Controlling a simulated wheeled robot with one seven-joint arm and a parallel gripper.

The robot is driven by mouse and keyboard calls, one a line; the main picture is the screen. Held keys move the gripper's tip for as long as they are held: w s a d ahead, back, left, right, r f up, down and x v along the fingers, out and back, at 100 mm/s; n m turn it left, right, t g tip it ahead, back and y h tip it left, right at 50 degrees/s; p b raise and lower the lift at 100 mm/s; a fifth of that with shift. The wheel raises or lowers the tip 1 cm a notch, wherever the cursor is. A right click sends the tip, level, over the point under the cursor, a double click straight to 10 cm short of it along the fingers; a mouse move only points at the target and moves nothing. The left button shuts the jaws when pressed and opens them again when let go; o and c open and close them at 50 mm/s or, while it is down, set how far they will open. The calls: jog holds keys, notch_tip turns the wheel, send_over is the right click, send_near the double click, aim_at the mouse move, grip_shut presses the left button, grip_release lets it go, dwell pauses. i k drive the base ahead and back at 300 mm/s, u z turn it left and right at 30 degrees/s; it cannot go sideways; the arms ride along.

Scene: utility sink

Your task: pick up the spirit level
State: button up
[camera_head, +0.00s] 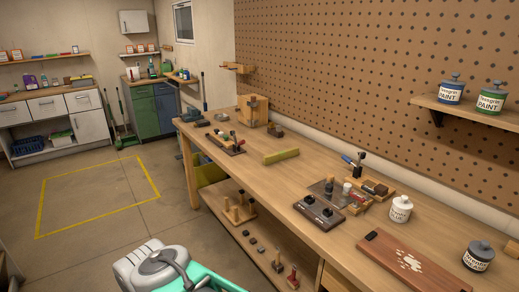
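The spirit level appears to be a yellow-green bar (282,156) lying on the long wooden workbench (315,178). It is about mid-length along the bench, toward the pegboard side, with clear wood around it. A white, grey and teal part of my own body shows at the bottom of the view, in front of the bench and apart from the bar. My gripper's fingers are not in view.
A dark tray with tools (226,142) lies to the bar's left. A black two-knobbed block (319,212), white pot (400,209) and reddish board (402,262) are nearer right. The pegboard (390,70) rises behind. Open floor (100,190) lies left.

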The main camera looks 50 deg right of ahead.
aim_at(274, 158)
jog(key=i, duration=2.1)
jog(key=z, duration=2.95)
jog(key=i, duration=1.15)
jog(key=u, duration=2.15)
